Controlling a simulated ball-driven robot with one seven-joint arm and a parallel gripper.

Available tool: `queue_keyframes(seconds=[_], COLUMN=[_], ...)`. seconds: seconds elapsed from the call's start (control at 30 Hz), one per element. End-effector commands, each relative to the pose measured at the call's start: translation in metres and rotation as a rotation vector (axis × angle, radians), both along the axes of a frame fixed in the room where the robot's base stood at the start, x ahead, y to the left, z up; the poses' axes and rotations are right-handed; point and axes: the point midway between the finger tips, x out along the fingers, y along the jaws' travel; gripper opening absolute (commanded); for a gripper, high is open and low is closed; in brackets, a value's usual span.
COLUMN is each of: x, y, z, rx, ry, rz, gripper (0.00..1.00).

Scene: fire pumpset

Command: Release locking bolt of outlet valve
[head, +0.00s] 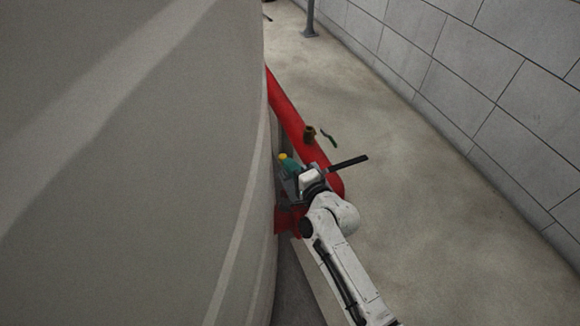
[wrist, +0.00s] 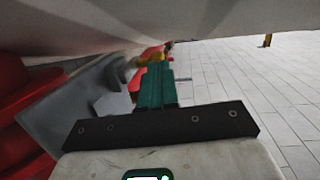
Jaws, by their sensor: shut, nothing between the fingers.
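My gripper (head: 283,157) is low beside the large tank, at the red pipework in the head view. Its teal fingers with yellow tips also show in the wrist view (wrist: 156,58); they are together and hold nothing. A grey metal plate-like part (wrist: 85,95) stands just left of the fingers in the wrist view. I cannot tell whether it belongs to the outlet valve, or whether the fingers touch it. The outlet valve and its locking bolt cannot be made out for certain; my arm and the tank hide part of this area.
The large grey tank (head: 130,150) fills the left. Red pipework (wrist: 22,120) is close left in the wrist view. The floor (head: 430,210) is clear toward the block wall (head: 490,90).

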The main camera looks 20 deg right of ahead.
Motion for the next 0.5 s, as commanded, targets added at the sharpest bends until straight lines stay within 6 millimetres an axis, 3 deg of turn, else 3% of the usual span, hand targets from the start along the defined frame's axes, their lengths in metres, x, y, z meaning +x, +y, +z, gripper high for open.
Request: queue_keyframes(seconds=[0.5], x=[0.0083], y=[0.0015], z=[-0.0002], rx=[0.000], ry=[0.000], rz=[0.001], gripper=[0.00])
